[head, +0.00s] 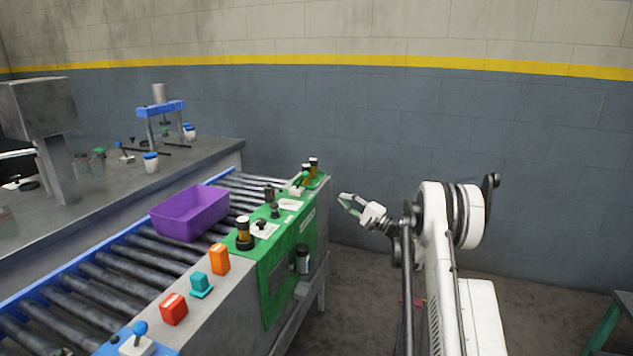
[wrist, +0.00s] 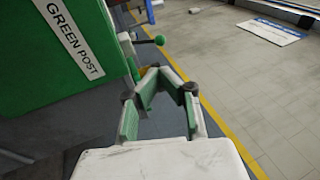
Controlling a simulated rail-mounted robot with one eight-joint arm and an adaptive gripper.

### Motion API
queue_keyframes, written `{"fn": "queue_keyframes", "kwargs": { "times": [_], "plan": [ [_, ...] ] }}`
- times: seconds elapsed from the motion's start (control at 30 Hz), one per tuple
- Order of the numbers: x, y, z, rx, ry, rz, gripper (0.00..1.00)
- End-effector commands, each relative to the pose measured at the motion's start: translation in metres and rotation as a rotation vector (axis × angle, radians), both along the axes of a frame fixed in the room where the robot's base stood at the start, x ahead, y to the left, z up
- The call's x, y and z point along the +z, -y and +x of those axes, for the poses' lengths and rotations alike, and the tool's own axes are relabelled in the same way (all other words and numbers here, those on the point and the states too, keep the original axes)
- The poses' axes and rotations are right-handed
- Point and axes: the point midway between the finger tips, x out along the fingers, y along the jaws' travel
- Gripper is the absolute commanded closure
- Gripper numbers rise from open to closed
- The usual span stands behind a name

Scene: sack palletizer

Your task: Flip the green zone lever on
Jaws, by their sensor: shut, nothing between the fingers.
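The green zone is a green panel (head: 275,245) on the near side of the roller conveyor. A lever with a green knob (head: 304,175) stands on a pale base near its far end. In the wrist view, a green ball knob on a thin stem (wrist: 160,40) sticks out past the green housing labelled "GREEN POST" (wrist: 70,35). My gripper (head: 343,200) is to the right of the panel, apart from the lever. In the wrist view my gripper (wrist: 158,73) has its fingertips together, empty, below the knob in the picture. I cannot tell the lever's on or off position.
A purple bin (head: 190,213) sits on the conveyor rollers (head: 110,272). Orange, teal and red blocks and a blue-knobbed lever (head: 140,328) line the near edge. Floor right of the panel is open.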

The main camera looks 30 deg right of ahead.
Motion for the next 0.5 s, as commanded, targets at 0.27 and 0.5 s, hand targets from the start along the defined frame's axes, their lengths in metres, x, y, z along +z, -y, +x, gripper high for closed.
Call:
{"fn": "queue_keyframes", "kwargs": {
  "times": [0.27, 0.5],
  "plan": [
    [0.002, -0.003, 0.004, 0.001, -0.001, -0.001, 1.00],
    [0.011, -0.020, 0.031, 0.002, -0.001, 0.000, 1.00]
  ]
}}
